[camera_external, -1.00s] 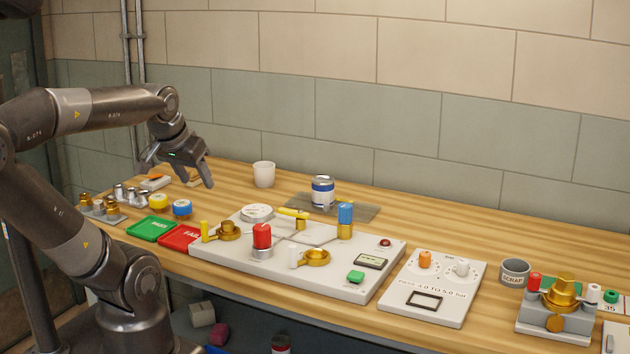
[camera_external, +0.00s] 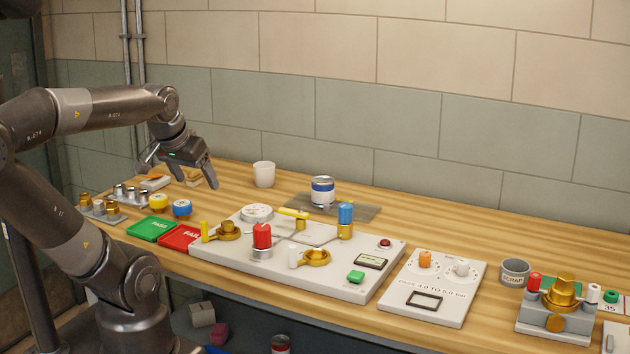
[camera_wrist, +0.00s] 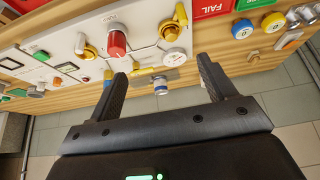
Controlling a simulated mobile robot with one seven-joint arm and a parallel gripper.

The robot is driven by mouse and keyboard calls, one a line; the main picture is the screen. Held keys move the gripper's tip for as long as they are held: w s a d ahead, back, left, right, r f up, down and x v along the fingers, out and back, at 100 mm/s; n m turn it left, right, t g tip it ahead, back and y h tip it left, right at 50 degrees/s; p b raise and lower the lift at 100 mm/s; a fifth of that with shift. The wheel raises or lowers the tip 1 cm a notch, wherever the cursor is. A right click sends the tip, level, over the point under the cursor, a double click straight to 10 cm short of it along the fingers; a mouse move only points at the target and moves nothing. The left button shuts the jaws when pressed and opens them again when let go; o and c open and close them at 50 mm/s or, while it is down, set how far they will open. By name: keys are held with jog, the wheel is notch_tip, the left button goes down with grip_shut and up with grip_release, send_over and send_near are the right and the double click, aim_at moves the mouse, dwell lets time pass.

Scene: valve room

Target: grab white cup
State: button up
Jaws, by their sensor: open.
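The white cup (camera_external: 264,175) stands upright on the wooden bench at the back, near the wall. My gripper (camera_external: 180,176) is in the air over the back left of the bench, to the left of the cup and apart from it. Its two fingers are spread with nothing between them. In the wrist view my gripper (camera_wrist: 161,70) also shows open. I cannot make out the cup in the wrist view; a finger may hide it.
A blue and white can (camera_external: 322,191) stands right of the cup on a dark mat (camera_external: 362,212). A valve board (camera_external: 225,252) with knobs and levers lies in front. Blue (camera_external: 182,208) and yellow (camera_external: 159,202) knobs are below my gripper. Bare wood surrounds the cup.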

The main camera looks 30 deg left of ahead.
jog(key=shift+o, duration=0.8)
jog(key=w+a+r+m, duration=0.1)
jog(key=w+r, duration=0.2)
jog(key=w, duration=0.3)
jog(key=w+a+r+m, duration=0.1)
jog(key=w+r, duration=0.2)
jog(key=w, duration=0.4)
jog(key=m+g+h, duration=0.2)
jog(key=m+g, duration=0.1)
jog(key=m, duration=0.2)
send_over(264, 170)
jog(key=w+a, duration=0.1)
jog(key=a, duration=0.2)
notch_tip(264, 170, down, 15)
jog(key=x, duration=0.5)
jog(key=shift+w+a, duration=0.1)
jog(key=shift+a, duration=0.05)
jog(key=shift+s+x, duration=0.2)
jog(key=shift+x, duration=1.15)
jog(key=shift+s+x, duration=0.15)
jog(key=shift+x, duration=1.25)
jog(key=shift+a+f, duration=0.1)
jog(key=shift+a, duration=0.05)
